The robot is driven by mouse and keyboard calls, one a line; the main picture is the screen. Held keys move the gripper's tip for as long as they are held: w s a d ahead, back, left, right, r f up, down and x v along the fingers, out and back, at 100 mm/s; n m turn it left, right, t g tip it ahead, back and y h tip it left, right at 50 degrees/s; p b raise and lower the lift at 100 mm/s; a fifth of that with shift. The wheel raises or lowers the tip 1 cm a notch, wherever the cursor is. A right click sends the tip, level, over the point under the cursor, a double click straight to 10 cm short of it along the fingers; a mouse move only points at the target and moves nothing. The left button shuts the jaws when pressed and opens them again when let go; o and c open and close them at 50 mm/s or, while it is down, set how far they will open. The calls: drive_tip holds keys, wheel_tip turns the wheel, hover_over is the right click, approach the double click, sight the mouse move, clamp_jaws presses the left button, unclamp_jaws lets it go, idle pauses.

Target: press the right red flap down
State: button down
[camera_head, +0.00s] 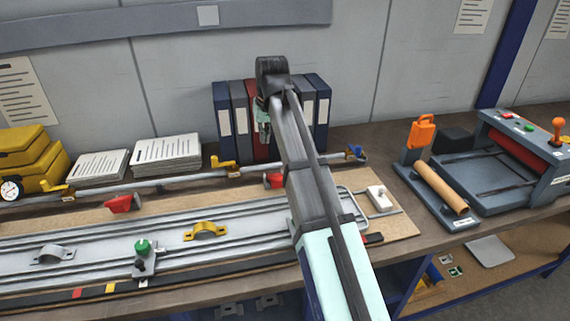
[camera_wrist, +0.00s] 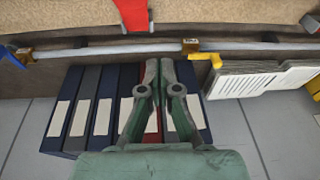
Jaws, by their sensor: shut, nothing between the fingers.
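The right red flap (camera_head: 273,181) sits on the wooden board below the grey pipe, close to the left side of my arm. It also shows at the top edge of the wrist view (camera_wrist: 133,14), cut off by the frame; I cannot tell its exact tilt. The left red flap (camera_head: 121,203) stands tilted further left on the board. My gripper (camera_head: 264,138) is raised in front of the binders, behind the flap and apart from it. In the wrist view my gripper (camera_wrist: 159,68) has its green fingers shut and empty.
The grey pipe (camera_head: 180,182) runs behind the flaps, with a yellow lever (camera_head: 222,164) and a blue part (camera_head: 356,153). Binders (camera_head: 223,110) stand against the wall. A rail (camera_head: 100,250) carries a gold saddle clamp (camera_head: 205,231) and a green knob (camera_head: 142,246).

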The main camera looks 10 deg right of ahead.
drive_tip(key=r, duration=0.1)
hover_over(277, 181)
drive_tip(key=d, duration=0.1)
drive_tip(key=shift+w+d+r+m+h, duration=0.1)
drive_tip(key=shift+w+d+m+h, duration=0.05)
drive_tip(key=shift+w+m+h, duration=0.2)
drive_tip(key=p+x, duration=0.3)
drive_tip(key=x, duration=0.6)
drive_tip(key=shift+s+f, duration=0.1)
drive_tip(key=shift+f, duration=0.3)
drive_tip(key=shift+s+f+p, duration=0.25)
drive_tip(key=shift+s+f, duration=0.05)
drive_tip(key=shift+f, duration=0.2)
drive_tip(key=shift+s+f+p, duration=0.2)
drive_tip(key=shift+s+f, duration=0.15)
drive_tip(key=shift+f, duration=0.2)
drive_tip(key=shift+s+f, duration=0.4)
drive_tip(key=shift+f, duration=0.4)
